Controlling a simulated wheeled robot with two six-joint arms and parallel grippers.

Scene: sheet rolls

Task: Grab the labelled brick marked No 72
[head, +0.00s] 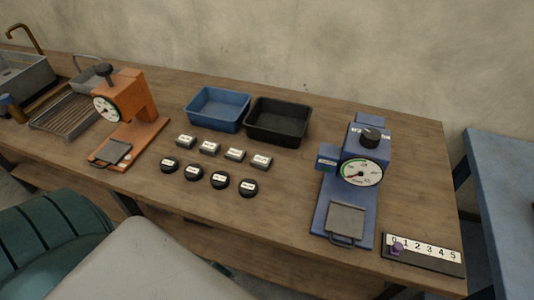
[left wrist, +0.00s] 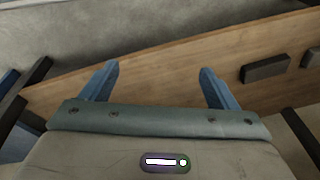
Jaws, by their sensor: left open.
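My right gripper is in neither view.
Several round black labelled pieces (head: 219,180) lie in front of the bricks. A blue tray (head: 217,126) and a black tray (head: 278,138) stand behind. An orange gauge press (head: 143,118) is left, a blue one (head: 345,199) right, beside a numbered strip (head: 424,259).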

